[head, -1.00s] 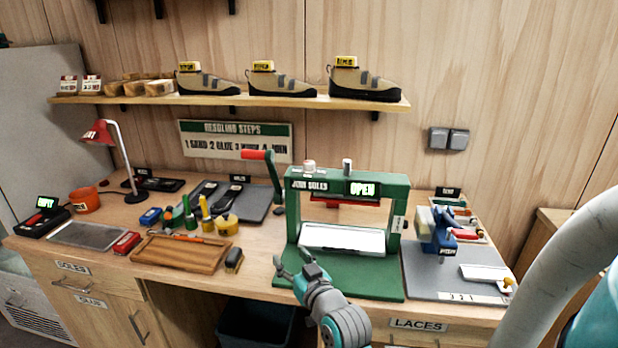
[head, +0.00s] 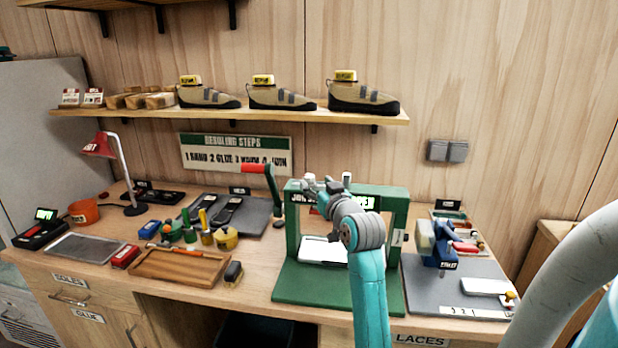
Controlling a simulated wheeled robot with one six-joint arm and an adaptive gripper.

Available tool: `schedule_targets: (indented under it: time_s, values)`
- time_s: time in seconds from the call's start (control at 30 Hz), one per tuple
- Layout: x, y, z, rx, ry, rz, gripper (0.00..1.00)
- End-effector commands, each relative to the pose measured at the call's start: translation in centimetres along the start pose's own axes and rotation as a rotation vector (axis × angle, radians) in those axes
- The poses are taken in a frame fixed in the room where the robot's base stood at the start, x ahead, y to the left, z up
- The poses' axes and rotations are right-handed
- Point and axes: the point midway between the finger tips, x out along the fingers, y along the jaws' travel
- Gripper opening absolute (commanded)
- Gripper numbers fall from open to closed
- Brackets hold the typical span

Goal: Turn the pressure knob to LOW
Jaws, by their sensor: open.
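The green press (head: 400,235) stands on the workbench, with its small display (head: 366,203) partly covered by my arm. Two small upright parts sit on its top beam: a pale one at the left, now at my gripper, and a grey-white one (head: 347,178) at the right. I cannot tell which is the pressure knob, and no LOW mark is legible. My gripper (head: 313,186) is open in front of the top left of the beam. I cannot tell whether it touches the pale part.
A red-handled green lever (head: 268,185) rises just left of the press. A white plate (head: 322,250) lies inside the frame. A blue clamp-like tool (head: 440,250) stands on a grey mat at the right. A shelf with shoes (head: 365,95) hangs above.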

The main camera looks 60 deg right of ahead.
Motion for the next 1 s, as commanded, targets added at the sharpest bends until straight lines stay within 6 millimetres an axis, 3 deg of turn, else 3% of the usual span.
schedule_targets:
  time_s: [0.1, 0.3, 0.77, 0.87, 1.0]
  values:
    - [2.2, -0.1, 0.0, 0.000, -0.001, -0.001, 0.60]
    - [4.9, -0.1, 0.0, 0.000, 0.000, -0.001, 0.60]
    - [6.2, 0.0, 0.0, 0.000, 0.000, 0.000, 0.60]
    - [6.1, 0.0, 0.0, 0.000, 0.000, 0.000, 0.40]
    - [6.1, 0.0, 0.0, 0.000, 0.000, 0.000, 0.05]
